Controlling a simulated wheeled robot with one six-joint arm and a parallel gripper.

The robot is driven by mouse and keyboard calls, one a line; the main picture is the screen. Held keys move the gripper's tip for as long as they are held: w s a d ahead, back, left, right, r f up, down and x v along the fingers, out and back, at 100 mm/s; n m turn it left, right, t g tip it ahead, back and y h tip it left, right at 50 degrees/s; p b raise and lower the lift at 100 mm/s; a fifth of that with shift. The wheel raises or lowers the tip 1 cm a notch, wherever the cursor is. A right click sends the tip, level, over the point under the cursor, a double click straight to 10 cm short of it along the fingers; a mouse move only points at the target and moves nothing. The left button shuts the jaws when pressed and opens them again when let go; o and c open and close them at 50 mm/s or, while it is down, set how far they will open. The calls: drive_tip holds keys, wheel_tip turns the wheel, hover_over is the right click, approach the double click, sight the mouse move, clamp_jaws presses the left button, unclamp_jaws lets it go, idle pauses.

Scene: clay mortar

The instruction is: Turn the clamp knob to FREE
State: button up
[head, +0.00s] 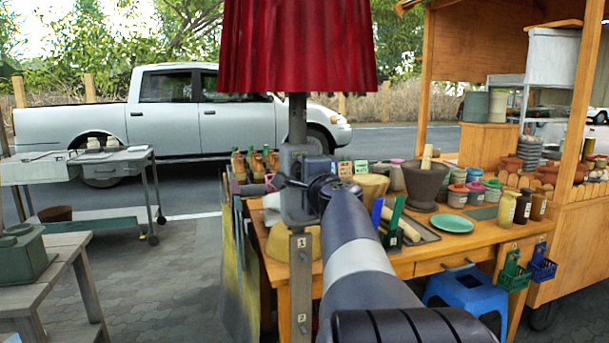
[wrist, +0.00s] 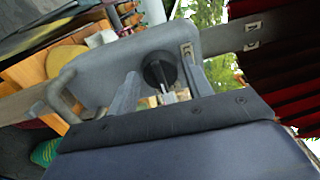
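The grey clamp (head: 297,165) sits on the dark upright pole under the red canopy. A dark handle (head: 287,182) sticks out of its left side. In the wrist view the clamp's grey body (wrist: 100,75) fills the middle, and a round black knob (wrist: 159,68) shows with a pale metal piece below it. My gripper (wrist: 160,82) is open, with one finger on each side of the knob; I cannot tell if either finger touches it. In the head view my gripper (head: 325,186) is at the clamp's right side, and my arm hides part of it. No FREE mark is readable.
The red canopy (head: 297,45) hangs just above the clamp. A numbered metal strip (head: 301,285) runs below it. A wooden table (head: 420,262) with pots, a mortar (head: 425,182) and a green plate (head: 452,223) stands behind and right.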

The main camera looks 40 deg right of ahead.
drive_tip(key=shift+o, duration=1)
drive_tip(key=shift+s, duration=0.15)
drive_tip(key=v, duration=1)
drive_tip(key=shift+s, duration=0.25)
drive_tip(key=shift+w+a, duration=0.1)
drive_tip(key=shift+w, duration=0.05)
drive_tip(key=x, duration=1)
drive_tip(key=shift+w, duration=0.25)
drive_tip(key=shift+s, duration=0.1)
